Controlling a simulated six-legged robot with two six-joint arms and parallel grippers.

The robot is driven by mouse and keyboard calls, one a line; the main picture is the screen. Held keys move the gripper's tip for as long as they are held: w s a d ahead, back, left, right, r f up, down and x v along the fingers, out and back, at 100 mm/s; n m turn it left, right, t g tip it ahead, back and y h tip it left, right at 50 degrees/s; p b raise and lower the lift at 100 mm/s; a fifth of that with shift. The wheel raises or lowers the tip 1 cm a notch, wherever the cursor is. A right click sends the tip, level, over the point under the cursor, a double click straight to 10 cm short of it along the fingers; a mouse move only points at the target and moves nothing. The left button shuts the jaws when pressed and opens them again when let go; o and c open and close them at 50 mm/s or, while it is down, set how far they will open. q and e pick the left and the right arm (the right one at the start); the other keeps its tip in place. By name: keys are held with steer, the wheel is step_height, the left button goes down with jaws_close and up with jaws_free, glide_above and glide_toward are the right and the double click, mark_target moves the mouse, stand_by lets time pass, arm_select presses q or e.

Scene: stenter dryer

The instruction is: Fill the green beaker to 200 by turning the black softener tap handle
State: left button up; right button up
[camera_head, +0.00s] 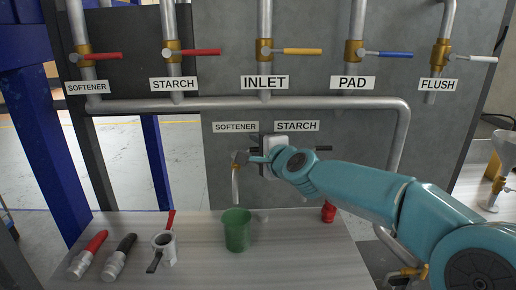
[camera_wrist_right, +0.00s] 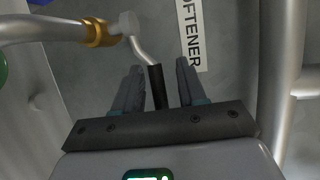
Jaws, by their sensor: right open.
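The green beaker (camera_head: 237,232) stands upright on the bench under the softener tap's spout (camera_head: 235,187). Its liquid level cannot be seen. The lower softener tap is partly hidden by my right gripper (camera_head: 258,158). In the right wrist view, the tap has a brass collar (camera_wrist_right: 97,33) and a black handle (camera_wrist_right: 157,87). My right gripper (camera_wrist_right: 160,88) is open, with one finger on each side of the black handle; whether they touch it cannot be told. A green edge (camera_wrist_right: 2,72) shows at the far left there. My left gripper is out of view.
Several upper taps with coloured handles line the panel, including a red one (camera_head: 101,56). The lower starch label (camera_head: 297,126) is right of the softener label (camera_head: 236,127). Metal fittings (camera_head: 88,255) lie left on the bench; a small red object (camera_head: 329,211) stands right.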

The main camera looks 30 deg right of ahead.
steer(key=shift+c, duration=0.4)
jaws_close()
stand_by(0.4)
